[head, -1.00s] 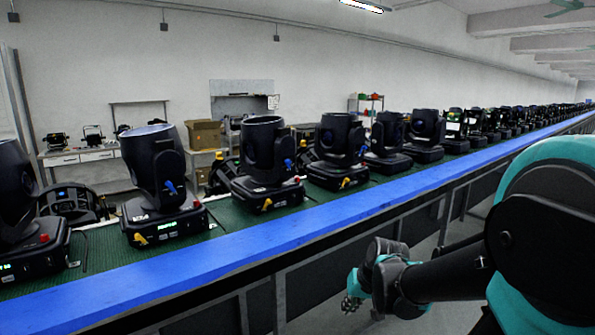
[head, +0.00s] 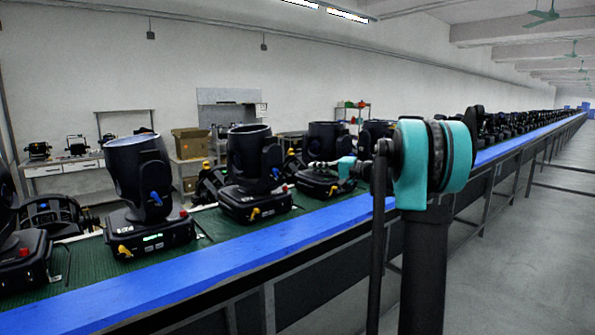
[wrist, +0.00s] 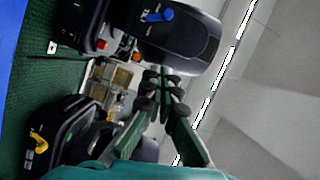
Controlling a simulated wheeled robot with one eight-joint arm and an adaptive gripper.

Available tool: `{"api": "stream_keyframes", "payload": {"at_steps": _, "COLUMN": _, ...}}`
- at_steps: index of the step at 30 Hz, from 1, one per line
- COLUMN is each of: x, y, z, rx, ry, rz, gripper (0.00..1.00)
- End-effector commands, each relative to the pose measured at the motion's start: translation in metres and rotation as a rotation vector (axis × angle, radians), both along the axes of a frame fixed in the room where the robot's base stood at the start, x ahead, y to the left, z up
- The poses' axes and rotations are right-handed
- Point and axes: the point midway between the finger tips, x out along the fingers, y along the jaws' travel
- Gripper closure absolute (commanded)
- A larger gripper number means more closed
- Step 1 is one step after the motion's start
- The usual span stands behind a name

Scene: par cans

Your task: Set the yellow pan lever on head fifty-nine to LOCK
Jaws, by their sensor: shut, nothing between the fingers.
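Black moving heads stand in a row on the green belt. Yellow levers show low on their bases: on the near left head (head: 125,252), on the middle head (head: 255,214) and on the head beyond it (head: 332,191). I cannot read which head is fifty-nine, nor the lever markings. In the wrist view, which is turned sideways, a yellow lever (wrist: 39,143) shows at lower left, well apart from my fingers. My gripper (wrist: 161,84) is shut and empty, its tips near a head's dark body. In the head view my gripper (head: 318,163) is in front of the third head.
A blue rail (head: 220,258) edges the green belt (head: 75,270). Blue levers (head: 156,198) and red knobs (head: 183,213) stick out from the heads. Cables lie between bases. A bench (head: 70,165) stands behind; open floor (head: 545,220) is at right.

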Motion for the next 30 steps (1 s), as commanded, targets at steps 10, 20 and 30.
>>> {"api": "stream_keyframes", "payload": {"at_steps": 10, "x": 0.031, "y": 0.051, "z": -0.004, "rx": -0.003, "ry": 0.001, "rz": 0.005, "gripper": 1.00}}
{"api": "stream_keyframes", "payload": {"at_steps": 20, "x": 0.036, "y": 0.096, "z": -0.010, "rx": -0.003, "ry": 0.001, "rz": 0.002, "gripper": 1.00}}
{"api": "stream_keyframes", "payload": {"at_steps": 30, "x": 0.024, "y": 0.109, "z": -0.014, "rx": -0.003, "ry": 0.001, "rz": 0.001, "gripper": 1.00}}
